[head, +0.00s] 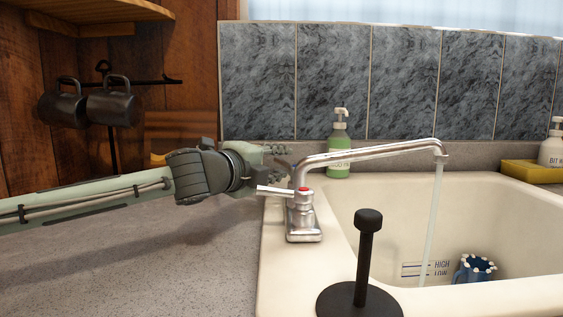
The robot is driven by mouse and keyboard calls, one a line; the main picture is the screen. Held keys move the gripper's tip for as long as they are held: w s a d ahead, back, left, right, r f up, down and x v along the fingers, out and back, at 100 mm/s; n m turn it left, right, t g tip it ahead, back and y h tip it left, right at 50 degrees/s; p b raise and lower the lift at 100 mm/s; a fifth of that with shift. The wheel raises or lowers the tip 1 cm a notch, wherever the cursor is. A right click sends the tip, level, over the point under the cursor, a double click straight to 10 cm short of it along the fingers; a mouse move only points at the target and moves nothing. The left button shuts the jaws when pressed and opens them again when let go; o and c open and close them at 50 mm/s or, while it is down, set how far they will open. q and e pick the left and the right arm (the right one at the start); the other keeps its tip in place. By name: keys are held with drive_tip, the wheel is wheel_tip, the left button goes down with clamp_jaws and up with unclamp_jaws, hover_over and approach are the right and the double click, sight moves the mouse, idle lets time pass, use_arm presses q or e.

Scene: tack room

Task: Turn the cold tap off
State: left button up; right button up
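The chrome faucet (303,215) stands on the left rim of the sink, its long spout reaching right over the basin. A stream of water (433,210) runs from the spout's end. A lever with a red cap (275,190) points left from the faucet's near side. No lever with a cold mark is visible; the far side of the faucet is partly hidden behind my gripper and the spout base. My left gripper (283,158) is just behind and left of the faucet; its fingers are partly hidden, and contact cannot be told. My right gripper is not in view.
The cream sink (520,215) holds a blue object (474,268). A black stand with a knob (365,250) rises in front of the faucet. A green soap bottle (339,147) stands behind. A yellow tray (530,171) with a white bottle is at right. The left counter is clear.

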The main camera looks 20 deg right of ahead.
use_arm(q)
drive_tip(key=shift+w+d+f, duration=0.1)
drive_tip(key=shift+w+d, duration=0.35)
drive_tip(key=shift+d, duration=0.05)
clamp_jaws()
